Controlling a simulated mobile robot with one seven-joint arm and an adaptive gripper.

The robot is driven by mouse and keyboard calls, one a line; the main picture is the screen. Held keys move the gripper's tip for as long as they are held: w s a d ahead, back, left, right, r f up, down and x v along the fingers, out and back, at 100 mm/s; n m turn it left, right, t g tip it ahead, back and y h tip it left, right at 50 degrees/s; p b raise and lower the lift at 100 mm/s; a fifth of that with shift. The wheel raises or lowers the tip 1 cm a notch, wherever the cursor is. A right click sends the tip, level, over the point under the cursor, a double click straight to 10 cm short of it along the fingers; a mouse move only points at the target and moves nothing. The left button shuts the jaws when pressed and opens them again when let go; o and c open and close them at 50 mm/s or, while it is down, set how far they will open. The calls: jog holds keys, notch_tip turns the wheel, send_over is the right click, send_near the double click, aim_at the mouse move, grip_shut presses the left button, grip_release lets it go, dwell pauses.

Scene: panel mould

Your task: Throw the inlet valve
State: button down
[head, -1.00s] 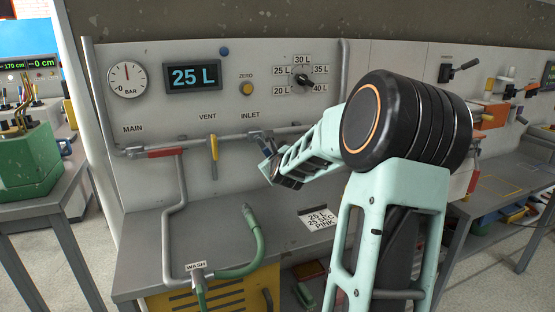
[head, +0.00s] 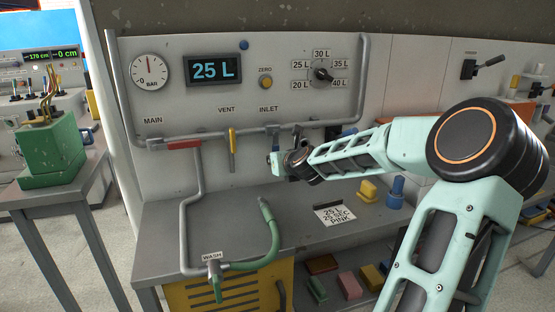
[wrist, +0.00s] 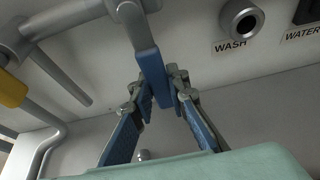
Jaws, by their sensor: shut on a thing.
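The inlet valve sits on the pipe under the INLET label (head: 269,109). Its blue handle (wrist: 152,75) hangs downward from the grey valve body (wrist: 130,14) in the wrist view. My gripper (wrist: 160,98) is shut on the lower part of this handle, with a blue-padded finger on each side. In the head view my gripper (head: 279,160) is at the pipe below the INLET label, and much of the handle is hard to make out there.
The yellow vent handle (head: 232,149) hangs down left of the inlet valve. The red main handle (head: 184,144) lies along the pipe. The display (head: 213,70) reads 25 L. A green wash hose (head: 272,235) and a card (head: 335,214) are on the bench below.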

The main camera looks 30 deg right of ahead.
jog(key=shift+a, duration=0.15)
jog(key=c, duration=1.8)
grip_release()
jog(key=shift+c, duration=0.2)
jog(key=shift+s, duration=0.1)
jog(key=v, duration=1.1)
jog(key=shift+s+r, duration=0.2)
jog(key=shift+s, duration=0.15)
